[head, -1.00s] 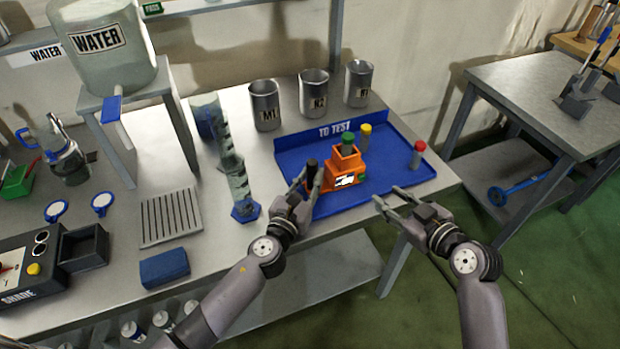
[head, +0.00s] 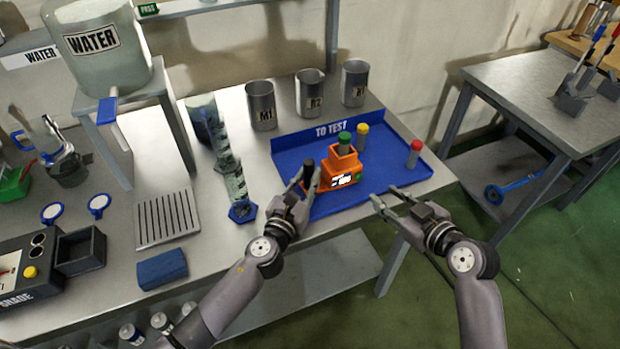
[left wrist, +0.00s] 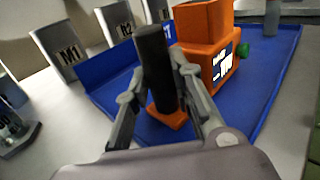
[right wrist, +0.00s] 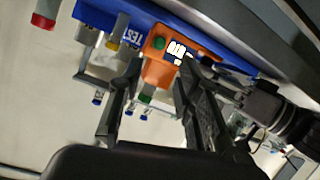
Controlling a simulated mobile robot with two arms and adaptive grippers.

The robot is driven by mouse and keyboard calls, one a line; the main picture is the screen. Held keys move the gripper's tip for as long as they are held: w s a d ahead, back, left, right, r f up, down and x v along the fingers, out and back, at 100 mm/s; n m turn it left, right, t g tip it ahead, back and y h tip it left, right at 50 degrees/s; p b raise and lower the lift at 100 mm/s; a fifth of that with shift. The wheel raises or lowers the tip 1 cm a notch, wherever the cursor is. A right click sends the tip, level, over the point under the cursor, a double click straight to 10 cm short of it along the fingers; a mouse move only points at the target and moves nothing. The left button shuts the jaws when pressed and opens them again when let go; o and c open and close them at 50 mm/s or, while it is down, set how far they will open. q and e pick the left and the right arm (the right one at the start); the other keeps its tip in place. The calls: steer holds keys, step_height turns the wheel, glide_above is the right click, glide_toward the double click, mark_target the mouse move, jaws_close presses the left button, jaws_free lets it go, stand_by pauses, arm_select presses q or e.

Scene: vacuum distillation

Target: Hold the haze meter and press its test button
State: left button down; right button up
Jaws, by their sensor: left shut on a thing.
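The orange haze meter (head: 343,170) stands on the blue "TO TEST" tray (head: 283,150). It has a lit display and a green button (head: 358,177) on its right side. A green-capped vial (head: 343,143) sits in its top. In the left wrist view my left gripper (left wrist: 160,90) is shut on the black upright handle (left wrist: 156,65) at the meter's left. My right gripper (head: 378,200) is open and empty near the tray's front edge, apart from the meter. The right wrist view shows the green button (right wrist: 158,43) beyond its spread fingers.
A yellow-capped vial (head: 362,136) and a red-capped vial (head: 414,154) stand on the tray. Metal beakers (head: 310,93) stand behind it. Glass cylinders (head: 235,180) stand left of my left gripper. Bare tray lies right of the meter.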

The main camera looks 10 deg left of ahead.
steer(key=shift+s+a+f+m+y, duration=0.2)
steer(key=shift+s+f+m+y, duration=0.15)
steer(key=shift+m, duration=0.45)
steer(key=shift+c, duration=1.3)
steer(key=m, duration=0.2)
steer(key=s+m+y, duration=0.1)
steer(key=m, duration=0.2)
steer(key=s+f+m+t, duration=0.1)
steer(key=m, duration=0.2)
steer(key=shift+s+y, duration=0.25)
steer(key=shift+y, duration=0.1)
steer(key=c, duration=0.4)
steer(key=m, duration=0.3)
steer(key=s+d+m+t, duration=0.1)
steer(key=m, duration=0.1)
steer(key=d+f+m+t, duration=0.1)
steer(key=m, duration=0.2)
steer(key=shift+s+f+m, duration=0.1)
steer(key=shift+s+m, duration=0.15)
steer(key=shift+m, duration=0.05)
jaws_close()
steer(key=shift+s+d+f+m+t, duration=0.1)
steer(key=shift+d+f+m+t, duration=0.15)
steer(key=shift+m, duration=0.6)
steer(key=shift+s+d+f+m+t, duration=0.15)
steer(key=shift+d+m, duration=0.2)
steer(key=shift+m, duration=0.5)
steer(key=shift+w+r, duration=0.1)
